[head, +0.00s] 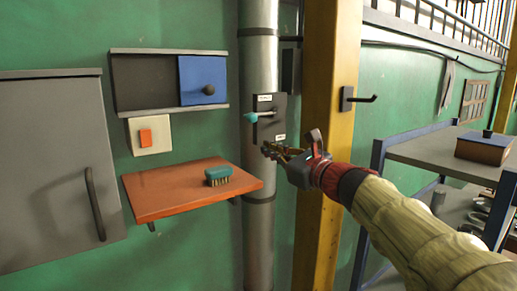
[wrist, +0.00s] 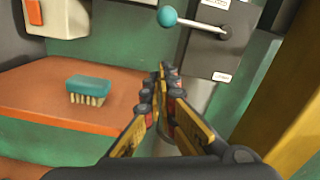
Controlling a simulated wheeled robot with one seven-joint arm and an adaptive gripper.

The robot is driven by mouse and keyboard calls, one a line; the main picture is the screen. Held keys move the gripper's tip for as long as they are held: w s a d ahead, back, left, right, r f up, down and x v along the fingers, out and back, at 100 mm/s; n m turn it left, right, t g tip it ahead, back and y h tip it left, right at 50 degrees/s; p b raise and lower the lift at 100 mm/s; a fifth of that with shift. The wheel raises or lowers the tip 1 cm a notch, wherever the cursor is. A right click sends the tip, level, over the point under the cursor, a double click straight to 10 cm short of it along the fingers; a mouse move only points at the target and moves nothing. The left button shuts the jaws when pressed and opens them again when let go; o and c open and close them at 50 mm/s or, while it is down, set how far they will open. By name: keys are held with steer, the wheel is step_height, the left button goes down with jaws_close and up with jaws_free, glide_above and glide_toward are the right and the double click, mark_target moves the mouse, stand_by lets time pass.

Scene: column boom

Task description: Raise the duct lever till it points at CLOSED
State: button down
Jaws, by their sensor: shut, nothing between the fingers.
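The duct lever (head: 259,116) is a thin rod with a teal ball knob on its left end, on a dark plate (head: 269,128) fixed to the grey duct. It points left, close to level. In the wrist view the lever (wrist: 193,24) shows its knob at upper left, slightly higher than its pivot. The plate has small white labels above and below the lever, too small to read. My gripper (head: 268,150) is shut and empty, just below the lever and apart from it. In the wrist view my gripper (wrist: 162,72) has its fingertips together below the knob.
An orange shelf (head: 160,198) with a teal brush (head: 218,176) is left of the duct. A yellow column (head: 330,80) with a black hook (head: 358,98) stands right. A grey cabinet (head: 50,170), sliding blue panel (head: 203,80) and orange switch (head: 146,137) are on the wall.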

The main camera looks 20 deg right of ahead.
steer(key=shift+v, duration=1.2)
steer(key=shift+f, duration=0.15)
